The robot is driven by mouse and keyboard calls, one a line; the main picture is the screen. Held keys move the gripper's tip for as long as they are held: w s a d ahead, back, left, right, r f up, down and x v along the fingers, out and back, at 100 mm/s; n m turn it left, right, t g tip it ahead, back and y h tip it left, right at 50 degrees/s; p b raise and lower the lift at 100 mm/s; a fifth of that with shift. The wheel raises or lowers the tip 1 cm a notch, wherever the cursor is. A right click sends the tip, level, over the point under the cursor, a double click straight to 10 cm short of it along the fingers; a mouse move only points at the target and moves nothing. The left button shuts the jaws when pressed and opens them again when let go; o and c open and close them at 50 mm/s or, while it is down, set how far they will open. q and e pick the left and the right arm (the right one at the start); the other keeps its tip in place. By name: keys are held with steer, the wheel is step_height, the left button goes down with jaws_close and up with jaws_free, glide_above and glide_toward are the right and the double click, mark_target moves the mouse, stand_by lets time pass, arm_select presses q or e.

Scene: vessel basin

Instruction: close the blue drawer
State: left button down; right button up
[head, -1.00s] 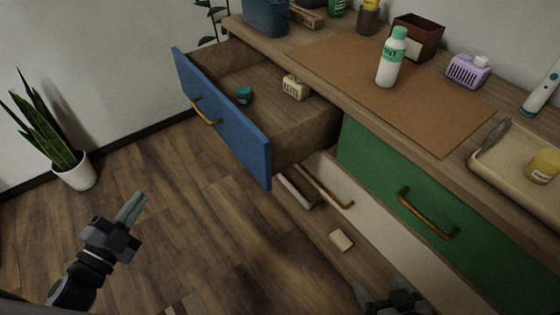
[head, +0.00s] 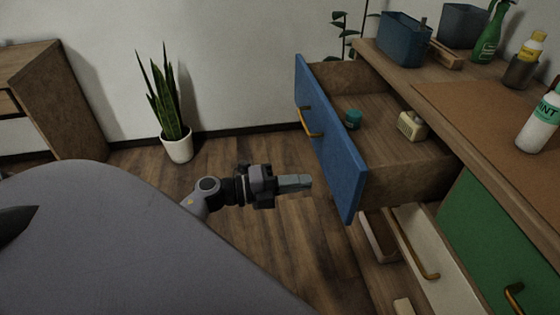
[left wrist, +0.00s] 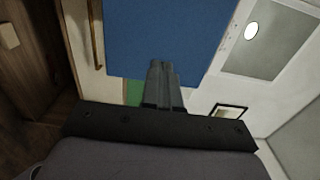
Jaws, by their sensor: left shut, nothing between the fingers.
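The blue drawer (head: 328,140) stands pulled out from the cabinet in the head view, with a brass handle (head: 309,122) on its front. Inside it lie a small teal jar (head: 353,119) and a cream box (head: 412,125). My left gripper (head: 309,182) is shut and empty, in front of the drawer face and a little left of it, with a gap showing in the head view. In the left wrist view the blue front (left wrist: 165,35) fills the top middle, beyond the shut fingers (left wrist: 163,70). My right gripper is not in view.
A cream drawer (head: 408,240) below is also partly open. A green drawer (head: 480,225) is at the right. A potted plant (head: 175,130) stands by the wall and a wooden cabinet (head: 55,105) at far left. The floor left of the blue drawer is clear.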

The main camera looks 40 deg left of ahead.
mark_target(340, 177)
arm_select(q)
steer(key=x, duration=0.6)
steer(key=shift+w+d, duration=0.15)
steer(key=shift+w, duration=0.1)
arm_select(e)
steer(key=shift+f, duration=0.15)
